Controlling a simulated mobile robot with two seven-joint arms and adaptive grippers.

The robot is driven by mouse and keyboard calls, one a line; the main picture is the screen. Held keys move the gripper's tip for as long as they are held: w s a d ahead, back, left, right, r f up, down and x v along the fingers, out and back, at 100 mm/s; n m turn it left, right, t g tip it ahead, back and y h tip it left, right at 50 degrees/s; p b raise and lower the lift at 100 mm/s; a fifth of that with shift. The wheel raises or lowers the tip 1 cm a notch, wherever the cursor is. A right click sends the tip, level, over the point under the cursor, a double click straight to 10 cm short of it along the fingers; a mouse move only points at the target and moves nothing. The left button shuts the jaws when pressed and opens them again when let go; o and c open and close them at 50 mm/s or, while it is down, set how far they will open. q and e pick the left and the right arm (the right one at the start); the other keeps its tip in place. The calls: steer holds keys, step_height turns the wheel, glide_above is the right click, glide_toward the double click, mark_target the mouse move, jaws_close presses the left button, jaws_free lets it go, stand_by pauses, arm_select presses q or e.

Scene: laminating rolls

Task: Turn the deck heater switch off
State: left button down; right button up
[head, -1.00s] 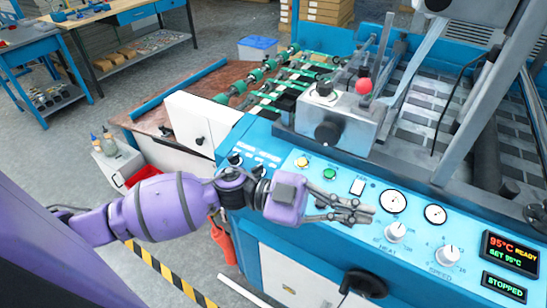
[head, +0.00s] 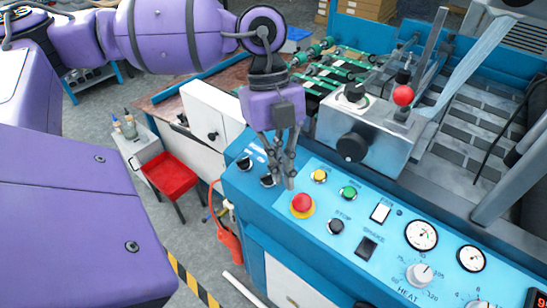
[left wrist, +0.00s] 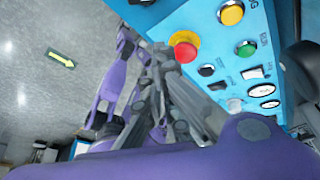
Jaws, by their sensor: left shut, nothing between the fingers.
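My left gripper (head: 288,183) points down over the left part of the blue control panel (head: 318,172), fingers shut and empty. Its fingertips appear just above and left of the red emergency button (head: 302,203); I cannot tell whether they touch the panel. Two dark rotary switches sit left of the fingers, one (head: 244,163) clear and one (head: 267,181) close beside them. Their labels are too small to read, so I cannot tell which is the deck heater switch or how it is set. In the left wrist view the gripper (left wrist: 158,52) is beside the red button (left wrist: 185,48). My right gripper is out of view.
Yellow (head: 319,176) and green (head: 348,193) buttons, a black button (head: 336,227), a dark rocker (head: 366,247) and a white rocker (head: 380,213) lie to the right. Gauges (head: 421,235) and the heat knob (head: 419,275) are farther right. A metal block with a black knob (head: 352,148) rises behind.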

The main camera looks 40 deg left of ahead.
mark_target(267, 177)
arm_select(q)
steer(key=x, duration=0.6)
steer(key=shift+w+a+r+p, duration=0.15)
steer(key=shift+w+a+p, duration=0.1)
steer(key=shift+w+a, duration=0.45)
steer(key=shift+w+a+r+p, duration=0.15)
steer(key=shift+w+a, duration=0.3)
steer(key=shift+a, duration=0.45)
